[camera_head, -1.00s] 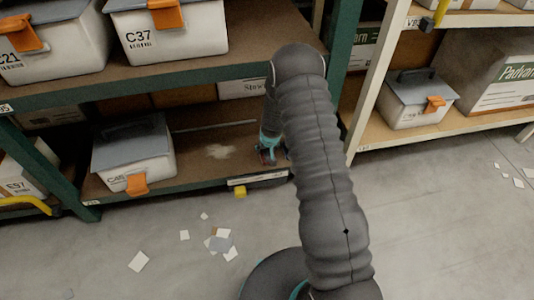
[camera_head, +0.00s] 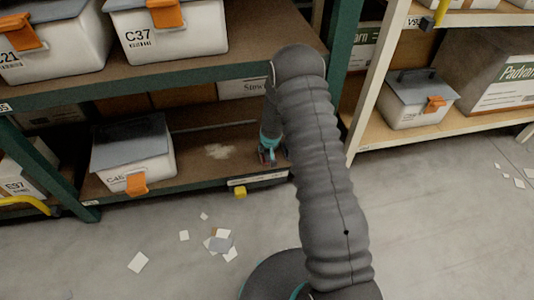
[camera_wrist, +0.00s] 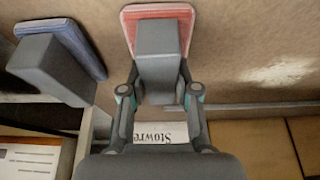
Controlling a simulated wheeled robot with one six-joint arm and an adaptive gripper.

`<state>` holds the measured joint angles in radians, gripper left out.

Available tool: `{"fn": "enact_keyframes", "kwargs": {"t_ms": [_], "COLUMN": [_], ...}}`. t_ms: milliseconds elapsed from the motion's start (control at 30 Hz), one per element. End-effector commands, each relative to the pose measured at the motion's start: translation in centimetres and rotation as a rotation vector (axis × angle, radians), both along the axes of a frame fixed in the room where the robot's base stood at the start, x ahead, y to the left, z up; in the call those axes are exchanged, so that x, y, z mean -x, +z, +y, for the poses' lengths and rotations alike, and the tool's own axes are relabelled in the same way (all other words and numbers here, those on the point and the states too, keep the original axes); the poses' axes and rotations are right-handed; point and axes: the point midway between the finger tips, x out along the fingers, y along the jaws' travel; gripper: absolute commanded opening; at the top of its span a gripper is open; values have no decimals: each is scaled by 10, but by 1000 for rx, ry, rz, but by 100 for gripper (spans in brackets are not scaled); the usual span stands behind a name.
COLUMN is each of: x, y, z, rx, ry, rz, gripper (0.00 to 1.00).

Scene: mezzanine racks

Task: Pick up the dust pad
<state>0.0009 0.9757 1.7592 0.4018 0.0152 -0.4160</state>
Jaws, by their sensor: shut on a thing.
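A pad with a red base (camera_wrist: 130,27) and a grey block handle (camera_wrist: 160,52) is in front of my gripper (camera_wrist: 160,88) in the wrist view. The two fingers are shut on the sides of the grey handle. The pad appears on or just above the brown shelf board; I cannot tell which. In the head view my gripper (camera_head: 268,155) is at the right end of the lower shelf, and the pad there is small and mostly hidden. A second pad, blue with a grey handle (camera_wrist: 50,68), lies to the left in the wrist view.
A pale dust patch (camera_head: 218,151) lies on the lower shelf (camera_head: 205,175), left of my gripper; it also shows in the wrist view (camera_wrist: 275,72). A lidded bin (camera_head: 133,160) stands further left. A green upright (camera_head: 340,60) is close on the right. Paper scraps (camera_head: 220,243) litter the floor.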

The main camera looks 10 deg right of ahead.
Motion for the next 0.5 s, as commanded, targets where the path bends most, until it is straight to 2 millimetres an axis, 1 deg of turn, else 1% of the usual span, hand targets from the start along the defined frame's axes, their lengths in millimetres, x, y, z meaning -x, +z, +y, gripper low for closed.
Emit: {"fn": "enact_keyframes", "kwargs": {"t_ms": [267,500], "x": [0,0], "y": [1,12], "z": [0,0], "rx": [0,0], "ry": [0,0], "rz": [0,0], "gripper": [0,0]}}
